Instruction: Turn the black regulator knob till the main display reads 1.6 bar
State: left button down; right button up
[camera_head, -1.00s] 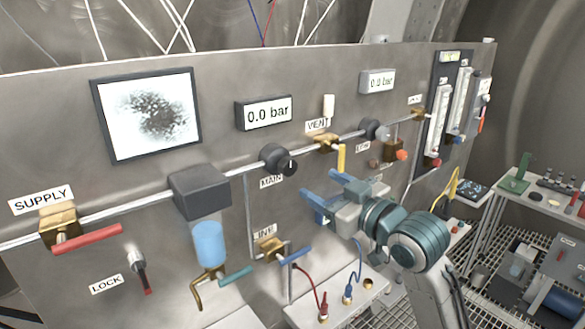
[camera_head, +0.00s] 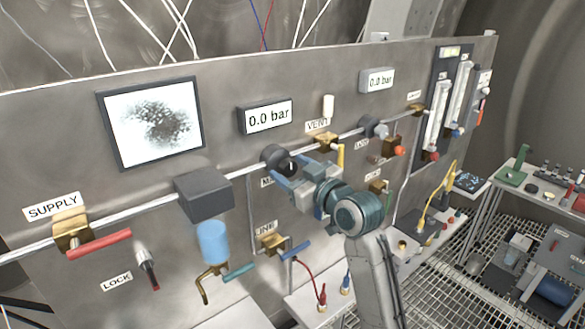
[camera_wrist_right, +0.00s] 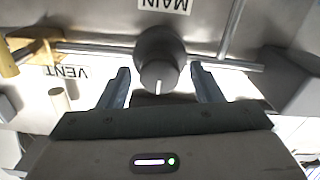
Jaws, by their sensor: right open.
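The black regulator knob (camera_head: 274,157) sits on the pipe above the MAIN label, now partly covered by my gripper in the head view. In the right wrist view the knob (camera_wrist_right: 159,62) shows a white mark and lies between the two finger tips. My right gripper (camera_head: 283,172) is open, its blue fingers on either side of the knob's front; I cannot tell whether they touch it. The main display (camera_head: 268,117) above reads 0.0 bar. My left gripper is not in view.
The VENT valve (camera_head: 326,141) with a yellow handle is just right of my gripper. A second display (camera_head: 377,80) reads 0.0 bar. The red SUPPLY handle (camera_head: 100,244) and LOCK lever (camera_head: 146,268) are at left. The LINE valve (camera_head: 270,242) is below.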

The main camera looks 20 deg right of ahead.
jog(key=c, duration=1)
